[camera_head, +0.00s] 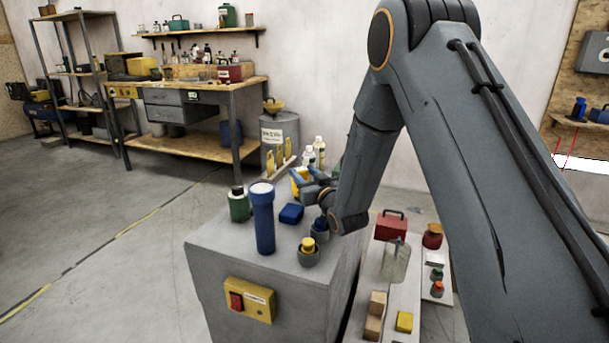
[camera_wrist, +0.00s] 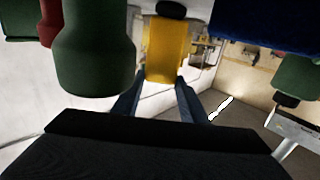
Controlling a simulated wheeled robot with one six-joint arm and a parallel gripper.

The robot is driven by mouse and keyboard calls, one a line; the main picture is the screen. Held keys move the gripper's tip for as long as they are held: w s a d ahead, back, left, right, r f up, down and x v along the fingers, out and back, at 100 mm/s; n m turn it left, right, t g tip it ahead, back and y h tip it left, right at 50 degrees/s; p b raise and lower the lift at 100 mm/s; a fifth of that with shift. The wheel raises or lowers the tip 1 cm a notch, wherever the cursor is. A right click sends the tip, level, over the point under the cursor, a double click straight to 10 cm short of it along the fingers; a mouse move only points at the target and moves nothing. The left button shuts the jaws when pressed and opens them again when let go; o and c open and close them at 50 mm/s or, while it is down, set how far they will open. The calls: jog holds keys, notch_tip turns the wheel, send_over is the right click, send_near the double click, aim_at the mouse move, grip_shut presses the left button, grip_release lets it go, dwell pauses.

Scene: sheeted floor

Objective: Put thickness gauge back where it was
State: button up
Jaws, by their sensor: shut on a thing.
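My gripper (camera_head: 305,176) is over the far part of the grey pedestal top (camera_head: 220,238), its blue fingers pointing left. It is shut on a yellow piece (camera_head: 298,183), which appears to be the thickness gauge. In the wrist view the yellow piece (camera_wrist: 166,48), with a black end, sits between the two dark blue fingers (camera_wrist: 158,82). The head view shows only part of it behind the fingers, so I cannot tell whether it touches the pedestal. Several similar yellow pieces (camera_head: 280,155) stand in a wooden rack behind the pedestal top.
On the pedestal stand a green bottle (camera_head: 239,207), a tall blue torch-like cylinder (camera_head: 264,225), a blue block (camera_head: 291,213) and a grey cup with a yellow top (camera_head: 308,256). White bottles (camera_head: 319,152) stand behind. A lower board (camera_head: 400,303) at right holds boxes and jars.

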jog(key=shift+f, duration=0.15)
jog(key=o, duration=1.1)
